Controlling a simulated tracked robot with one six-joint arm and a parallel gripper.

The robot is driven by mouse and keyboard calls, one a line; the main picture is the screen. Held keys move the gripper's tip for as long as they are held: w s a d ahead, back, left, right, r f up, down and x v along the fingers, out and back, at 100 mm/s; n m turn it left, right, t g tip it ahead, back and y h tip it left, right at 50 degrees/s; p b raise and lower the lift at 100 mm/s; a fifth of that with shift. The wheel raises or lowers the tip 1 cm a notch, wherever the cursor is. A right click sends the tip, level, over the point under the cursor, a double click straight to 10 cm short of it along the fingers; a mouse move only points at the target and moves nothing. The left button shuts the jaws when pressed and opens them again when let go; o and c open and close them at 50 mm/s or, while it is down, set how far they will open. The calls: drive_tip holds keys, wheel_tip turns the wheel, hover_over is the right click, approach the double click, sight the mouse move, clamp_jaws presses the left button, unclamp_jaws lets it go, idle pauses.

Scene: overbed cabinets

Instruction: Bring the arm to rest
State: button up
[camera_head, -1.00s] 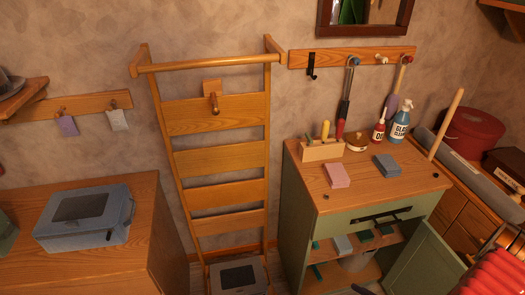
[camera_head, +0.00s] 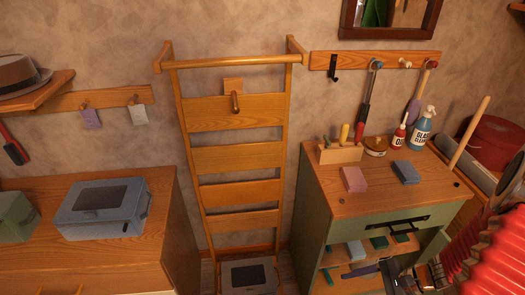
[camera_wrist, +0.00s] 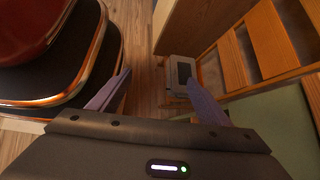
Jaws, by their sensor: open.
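My arm's red ribbed sleeve (camera_head: 490,250) fills the lower right of the head view. The dark parts of my gripper there are partly cut off by the bottom edge, in front of the green cabinet. In the wrist view my gripper (camera_wrist: 155,98) has its two purple-grey fingers spread wide, with nothing between them but floor farther off. Whether it touches anything is not visible, but both fingertips look clear.
The green cabinet (camera_head: 345,235) has open shelves and holds a pink block (camera_head: 354,179), bottles and a tool holder on top. A slatted wooden rack (camera_head: 237,158) stands left of it. A blue-grey case (camera_head: 103,207) sits on the left wooden cabinet.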

drive_tip(key=s+a+r+n+t+h, duration=0.1)
drive_tip(key=a+r+n+h, duration=0.2)
drive_tip(key=r, duration=0.7)
drive_tip(key=s+a+r+n+t+h, duration=0.1)
drive_tip(key=a+r+n+h, duration=0.2)
drive_tip(key=r+n, duration=0.5)
drive_tip(key=s+a+r+n+t+h, duration=0.1)
drive_tip(key=a+r+n+h, duration=0.2)
drive_tip(key=r, duration=1.1)
drive_tip(key=a+n, duration=0.1)
drive_tip(key=n, duration=0.2)
drive_tip(key=shift+s+a+t, duration=0.35)
drive_tip(key=shift+a+t, duration=0.05)
